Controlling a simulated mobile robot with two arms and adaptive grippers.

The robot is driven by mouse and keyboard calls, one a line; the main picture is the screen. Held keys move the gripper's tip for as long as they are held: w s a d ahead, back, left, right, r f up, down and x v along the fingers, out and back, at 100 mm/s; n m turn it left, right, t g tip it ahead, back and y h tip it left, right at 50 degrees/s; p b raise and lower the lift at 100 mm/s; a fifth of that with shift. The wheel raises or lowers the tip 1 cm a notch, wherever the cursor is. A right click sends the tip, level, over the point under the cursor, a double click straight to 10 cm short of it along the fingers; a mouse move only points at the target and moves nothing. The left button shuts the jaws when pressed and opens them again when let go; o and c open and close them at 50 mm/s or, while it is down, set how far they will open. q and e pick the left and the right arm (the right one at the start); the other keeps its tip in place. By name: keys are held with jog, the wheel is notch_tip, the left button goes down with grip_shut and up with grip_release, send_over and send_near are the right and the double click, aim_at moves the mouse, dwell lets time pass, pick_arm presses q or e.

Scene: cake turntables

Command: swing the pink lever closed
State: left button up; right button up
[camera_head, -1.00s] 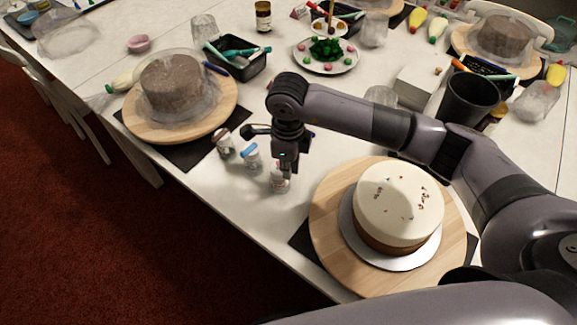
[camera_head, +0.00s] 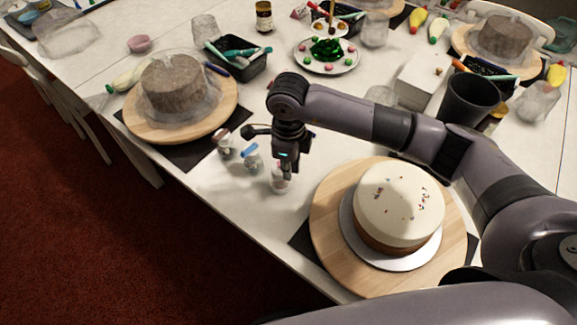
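Three small sprinkle jars stand in a row near the table's front edge. The left jar (camera_head: 225,146) has a dark and reddish top. The middle jar (camera_head: 252,161) has a blue lever on top. The right jar (camera_head: 279,186) stands directly under my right gripper (camera_head: 281,171), which points down at its top. The gripper hides that jar's top, so I cannot make out a pink lever. The fingertips are at or just above the jar's top; contact and finger opening are too small to tell. My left gripper is not in view.
A white-frosted cake (camera_head: 397,203) with a few sprinkles stands on a wooden turntable (camera_head: 328,215) at right. A covered brown cake (camera_head: 172,85) is on another turntable at left. A black cup (camera_head: 469,101) stands near my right arm. The table (camera_head: 240,205) is clear around the jars' front.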

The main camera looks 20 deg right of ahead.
jog(key=o, duration=0.4)
jog(key=shift+c, duration=0.2)
notch_tip(320, 180, up, 12)
dwell(0.4)
